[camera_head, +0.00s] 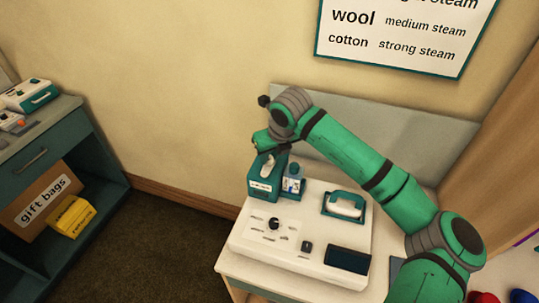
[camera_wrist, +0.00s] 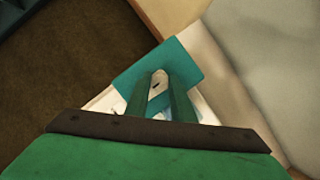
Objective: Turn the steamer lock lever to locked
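The steamer has a broad white base (camera_head: 248,250) with a dark knob (camera_head: 274,224) on its front panel. A teal block (camera_head: 258,196) with a white label stands at its back left; the label is too small to read. A pale lever (camera_head: 269,166) sits on the block's top. My gripper (camera_head: 264,148) is directly above this block. In the wrist view, the teal block (camera_wrist: 187,68) lies under my gripper (camera_wrist: 159,78), and the white lever (camera_wrist: 158,87) shows between the two separated fingers. I cannot tell whether the fingers press on it.
A blue-capped bottle (camera_head: 292,183) stands just right of the block. A teal-and-white iron-shaped piece (camera_head: 344,206) sits at the base's back right. A grey panel (camera_head: 400,128) rises behind. A teal shelf (camera_head: 60,125) with a gift bags box (camera_head: 42,200) stands far left, across open floor.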

